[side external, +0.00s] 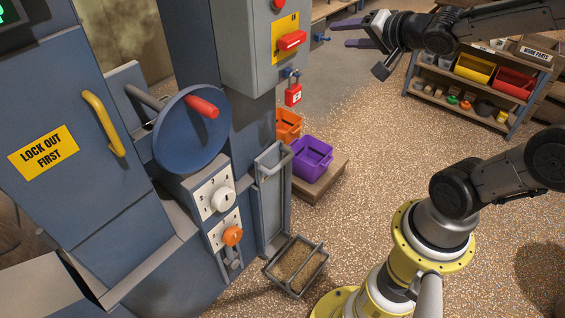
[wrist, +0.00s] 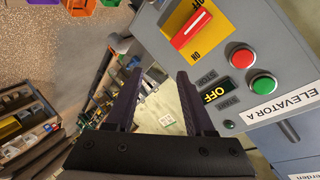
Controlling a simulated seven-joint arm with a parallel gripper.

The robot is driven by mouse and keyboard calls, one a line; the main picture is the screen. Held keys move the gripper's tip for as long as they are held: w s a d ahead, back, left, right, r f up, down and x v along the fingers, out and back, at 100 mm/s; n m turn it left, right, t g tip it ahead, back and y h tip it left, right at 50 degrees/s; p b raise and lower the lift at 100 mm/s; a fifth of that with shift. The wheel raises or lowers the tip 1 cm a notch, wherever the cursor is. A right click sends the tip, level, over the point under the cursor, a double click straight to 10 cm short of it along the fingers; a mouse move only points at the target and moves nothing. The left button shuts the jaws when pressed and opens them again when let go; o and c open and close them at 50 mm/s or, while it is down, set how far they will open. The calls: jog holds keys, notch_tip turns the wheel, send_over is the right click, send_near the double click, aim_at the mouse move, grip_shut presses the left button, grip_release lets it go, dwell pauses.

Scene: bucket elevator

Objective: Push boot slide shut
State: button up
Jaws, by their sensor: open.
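What looks like the boot slide is a grey framed panel with a bar handle (side external: 270,165) low on the elevator's front, in the side external view. A grey tray (side external: 323,262) with grainy brown material stands on the floor below it. I cannot tell how far the slide is open. My gripper (side external: 350,32) is open and empty, high up to the right of the grey control box (side external: 240,45), well above and apart from the slide. In the wrist view my gripper's two dark fingers (wrist: 158,75) are spread with nothing between them. The slide is not visible there.
The control box has a red switch handle (side external: 292,40) and a red padlock (side external: 293,94) hanging below. A blue handwheel (side external: 188,140) and dials (side external: 222,199) stand left of the slide. Purple (side external: 312,156) and orange bins sit behind it. Open floor lies to the right.

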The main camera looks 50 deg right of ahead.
aim_at(285, 163)
notch_tip(285, 163, down, 44)
jog(key=w+a+m+t+y, duration=0.3)
jog(key=m+y, duration=0.1)
jog(key=w, duration=0.4)
jog(key=w+f, duration=0.1)
jog(key=w, duration=0.3)
jog(key=w+f, duration=0.1)
jog(key=w, duration=0.3)
jog(key=shift+w+d+f, duration=0.2)
jog(key=shift+w+f, duration=0.05)
grip_shut()
dwell(1.0)
